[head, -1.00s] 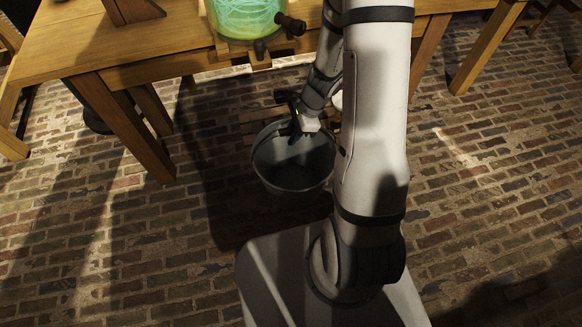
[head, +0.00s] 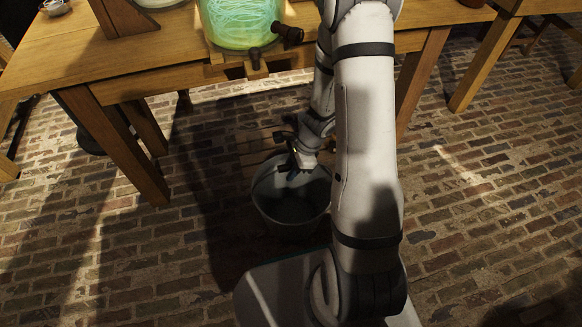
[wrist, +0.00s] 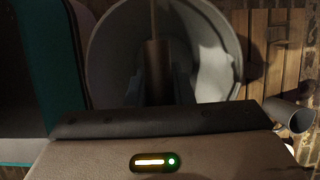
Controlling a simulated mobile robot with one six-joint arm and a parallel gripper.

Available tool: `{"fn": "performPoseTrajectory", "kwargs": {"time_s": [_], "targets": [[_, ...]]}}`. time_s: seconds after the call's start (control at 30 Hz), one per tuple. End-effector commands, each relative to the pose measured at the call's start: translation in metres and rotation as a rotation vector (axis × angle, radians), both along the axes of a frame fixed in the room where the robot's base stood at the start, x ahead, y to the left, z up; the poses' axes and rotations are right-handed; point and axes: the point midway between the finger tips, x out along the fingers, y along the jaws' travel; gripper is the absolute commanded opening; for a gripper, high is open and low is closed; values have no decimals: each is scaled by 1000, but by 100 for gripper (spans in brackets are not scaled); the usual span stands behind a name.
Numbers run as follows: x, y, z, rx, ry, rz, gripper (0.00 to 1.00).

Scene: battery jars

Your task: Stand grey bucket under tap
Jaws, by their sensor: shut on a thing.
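The grey bucket (head: 290,212) is upright below the front edge of the table, nearer to me than the tap. It looks empty. My gripper (head: 303,170) reaches down at its rear rim. In the wrist view, the fingers of my gripper (wrist: 158,88) are closed on the brown grip of the bucket's handle, with the bucket (wrist: 108,60) beyond. I cannot tell whether its base touches the floor. The dark tap (head: 256,58) sticks out at the foot of a glass jar (head: 240,22) of green liquid, with a dark knob (head: 288,34) beside it.
The wooden table (head: 190,78) has thick legs, one (head: 128,155) left of the bucket. A slatted wooden piece (head: 252,147) lies on the brick floor behind the bucket, under the table. Open brick floor (head: 480,220) extends to the right.

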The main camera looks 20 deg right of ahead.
Motion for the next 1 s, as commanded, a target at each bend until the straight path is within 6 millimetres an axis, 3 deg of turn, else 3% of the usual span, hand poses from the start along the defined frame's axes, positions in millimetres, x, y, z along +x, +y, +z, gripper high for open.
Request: {"fn": "performPoseTrajectory", "kwargs": {"time_s": [0.13,0.17,0.4,0.73,1.0], "targets": [[1,0,-1,1,-1,1,0],[0,0,-1,0,0,1,23],[0,1,-1,0,1,1,42],[0,-1,6,0,-1,2,42],[1,-19,56,-1,-3,0,42]]}}
